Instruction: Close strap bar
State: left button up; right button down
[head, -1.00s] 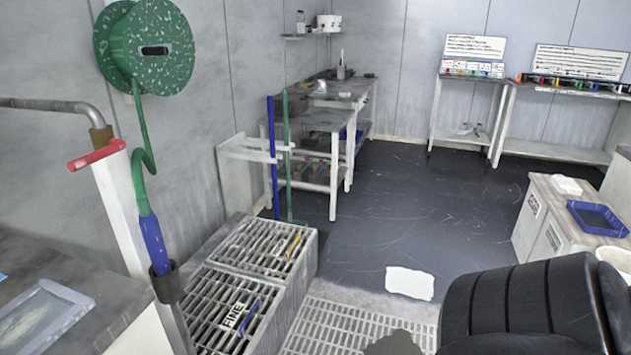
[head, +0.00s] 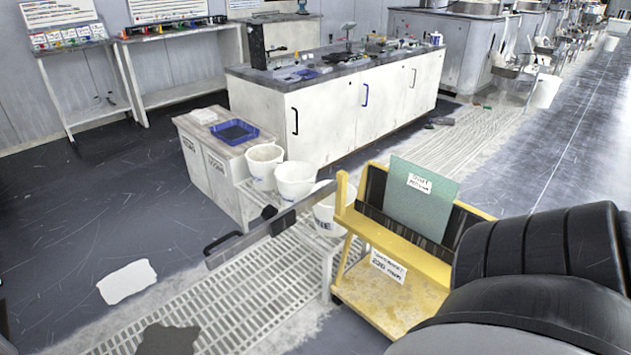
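A long grey bar (head: 252,236), which looks like the strap bar, sticks out to the left from the upper left end post of a yellow cart (head: 400,303). It stands well away from the cart's front, so it looks swung open. A black handle (head: 222,243) is at its free end. A green sheet (head: 421,195) with a white label stands in the cart's upper slot. Neither of my grippers is in view. Black ribbed arm parts of mine fill the lower right and hide the cart's right end.
White buckets (head: 295,181) stand on a low rack behind the bar. A low cabinet (head: 240,144) with a blue tray (head: 233,132) is beyond them. A floor grating (head: 225,290) and open dark floor (head: 60,220) lie to the left.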

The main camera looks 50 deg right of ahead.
aim_at(278, 223)
jog(key=z, duration=0.85)
jog(key=i, duration=1)
